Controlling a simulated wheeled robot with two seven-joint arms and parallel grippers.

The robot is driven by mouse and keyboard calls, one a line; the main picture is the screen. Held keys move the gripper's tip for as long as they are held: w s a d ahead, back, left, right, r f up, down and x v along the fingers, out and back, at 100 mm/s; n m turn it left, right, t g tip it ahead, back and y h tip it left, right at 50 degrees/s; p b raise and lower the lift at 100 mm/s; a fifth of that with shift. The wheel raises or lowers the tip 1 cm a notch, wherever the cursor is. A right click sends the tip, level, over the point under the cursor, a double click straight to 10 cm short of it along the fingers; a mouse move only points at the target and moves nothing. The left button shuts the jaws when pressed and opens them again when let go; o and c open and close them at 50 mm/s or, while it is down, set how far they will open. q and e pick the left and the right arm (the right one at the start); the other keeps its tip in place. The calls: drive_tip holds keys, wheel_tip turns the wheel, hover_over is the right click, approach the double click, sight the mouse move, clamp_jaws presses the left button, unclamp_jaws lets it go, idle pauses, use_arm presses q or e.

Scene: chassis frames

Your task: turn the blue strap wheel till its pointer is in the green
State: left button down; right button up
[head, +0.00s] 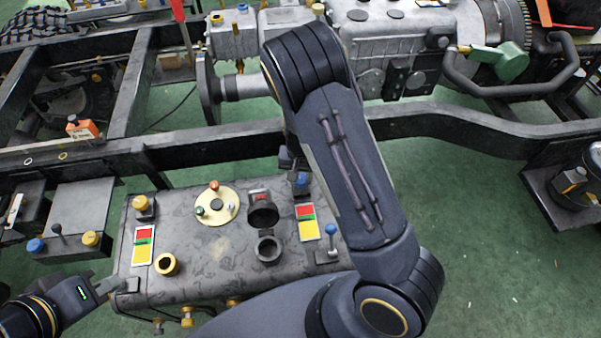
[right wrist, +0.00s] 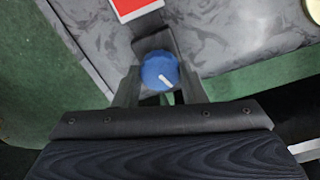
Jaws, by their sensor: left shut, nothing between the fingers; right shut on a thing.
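The blue strap wheel (right wrist: 160,72) sits between the fingers of my right gripper (right wrist: 161,88) in the right wrist view. Its white pointer mark points to the lower right there. In the head view, the blue wheel (head: 302,181) shows at the far edge of the grey tank (head: 225,247), partly behind my right arm. A card with red, green and yellow fields (head: 308,229) lies just in front of it; only its red end (right wrist: 136,6) shows in the wrist view. I cannot tell which colour the pointer meets. My left gripper (head: 122,287) is shut and empty by the tank's left end.
A black chassis rail (head: 215,140) runs behind.

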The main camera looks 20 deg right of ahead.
sight(301, 178)
drive_tip(key=shift+m, duration=0.3)
idle(0.4)
drive_tip(key=o, duration=1)
drive_tip(key=shift+r+p, duration=0.55)
drive_tip(key=shift+r, duration=3.35)
